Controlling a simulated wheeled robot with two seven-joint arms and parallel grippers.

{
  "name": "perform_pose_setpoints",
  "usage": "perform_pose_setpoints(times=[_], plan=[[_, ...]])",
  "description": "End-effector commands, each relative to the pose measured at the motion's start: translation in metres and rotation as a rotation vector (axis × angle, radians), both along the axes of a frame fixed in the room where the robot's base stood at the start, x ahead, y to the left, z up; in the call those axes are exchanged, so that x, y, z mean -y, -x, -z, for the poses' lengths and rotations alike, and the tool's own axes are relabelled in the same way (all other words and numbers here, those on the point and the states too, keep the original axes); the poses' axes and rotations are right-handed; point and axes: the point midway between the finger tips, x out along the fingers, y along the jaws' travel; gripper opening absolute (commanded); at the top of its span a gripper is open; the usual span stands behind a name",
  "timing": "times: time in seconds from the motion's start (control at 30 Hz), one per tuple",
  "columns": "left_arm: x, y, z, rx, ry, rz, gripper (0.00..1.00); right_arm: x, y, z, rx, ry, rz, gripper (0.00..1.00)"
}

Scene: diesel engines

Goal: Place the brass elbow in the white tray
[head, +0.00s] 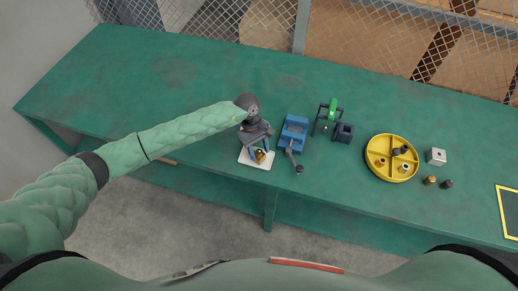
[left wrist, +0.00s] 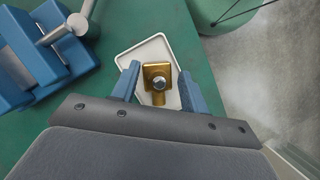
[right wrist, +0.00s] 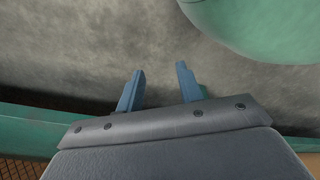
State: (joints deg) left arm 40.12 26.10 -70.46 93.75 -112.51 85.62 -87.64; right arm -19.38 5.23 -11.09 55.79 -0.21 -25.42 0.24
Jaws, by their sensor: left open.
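The white tray (head: 257,160) lies near the front edge of the green bench, and it also shows in the left wrist view (left wrist: 146,50). The brass elbow (left wrist: 158,72) is within the tray's outline, between my left gripper's fingers; a grey round end shows on it. In the head view the brass elbow (head: 260,156) is partly covered by my gripper. My left gripper (head: 256,149) is over the tray with its blue fingers apart, one on each side of the elbow. My right gripper (right wrist: 157,88) is open and empty, away from the bench top.
A blue vise (head: 293,133) with a grey handle stands just right of the tray. Beyond it are a green-and-black tool (head: 330,115), a dark block (head: 344,132), a round yellow divided tray (head: 374,170) and a light cube (head: 436,156). The bench's left part is clear.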

Motion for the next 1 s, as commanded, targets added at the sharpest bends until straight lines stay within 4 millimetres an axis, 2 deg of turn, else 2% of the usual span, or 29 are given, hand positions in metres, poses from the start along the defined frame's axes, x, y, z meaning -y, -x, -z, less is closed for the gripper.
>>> perform_pose_setpoints(times=[0.23, 0.3, 0.4, 0.43, 0.5, 0.53, 0.73, 1.0], plan=[[0.000, 0.000, -0.004, 0.000, 0.000, 0.000, 0.45, -0.001, 0.003, -0.003, 0.008, -0.002, -0.001, 0.36], [-0.001, -0.002, -0.004, 0.001, 0.000, 0.000, 0.45, 0.001, 0.009, 0.007, -0.002, 0.000, -0.001, 0.36], [-0.002, -0.004, -0.011, 0.002, 0.001, 0.000, 0.45, 0.000, 0.012, 0.011, -0.015, 0.001, -0.001, 0.36], [-0.003, -0.005, -0.013, 0.003, 0.001, 0.001, 0.45, -0.001, 0.008, 0.010, -0.013, 0.000, -0.001, 0.36], [-0.005, -0.008, -0.020, 0.002, 0.000, 0.001, 0.45, -0.010, -0.018, -0.002, 0.018, -0.009, -0.001, 0.36], [-0.006, -0.009, -0.023, 0.002, 0.000, 0.001, 0.45, -0.011, -0.024, -0.004, 0.023, -0.009, -0.001, 0.36], [-0.010, -0.015, -0.044, 0.003, 0.000, 0.001, 0.45, -0.019, -0.040, -0.020, 0.012, -0.014, 0.005, 0.36], [-0.016, -0.026, -0.075, 0.003, 0.001, 0.001, 0.45, -0.033, -0.056, -0.050, -0.012, -0.023, 0.014, 0.36]])
